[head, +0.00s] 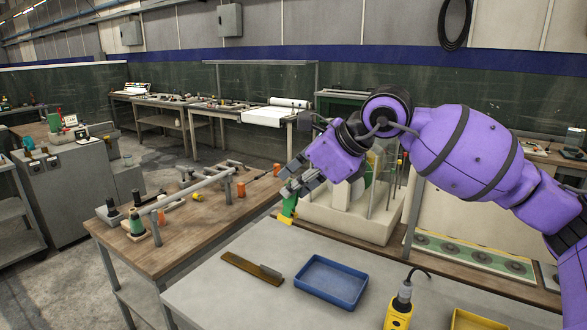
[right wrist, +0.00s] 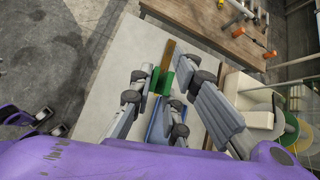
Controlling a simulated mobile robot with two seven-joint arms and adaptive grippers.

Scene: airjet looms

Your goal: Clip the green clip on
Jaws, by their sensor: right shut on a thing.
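My right gripper (head: 296,186) reaches in from the right and is held above the grey table (head: 230,295). It is shut on the green clip (head: 289,206), which hangs below the fingertips with a yellow bit at its lower end. In the right wrist view the green clip (right wrist: 166,84) sits between the fingers of my right gripper (right wrist: 160,80). The part of the clip behind the fingers is hidden.
On the grey table lie a brown strip with a grey piece (head: 252,268), a blue tray (head: 331,281) and a yellow device (head: 400,308). A cream machine with reels (head: 345,218) stands just behind my gripper. A wooden bench (head: 165,245) with spools and rails stands left.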

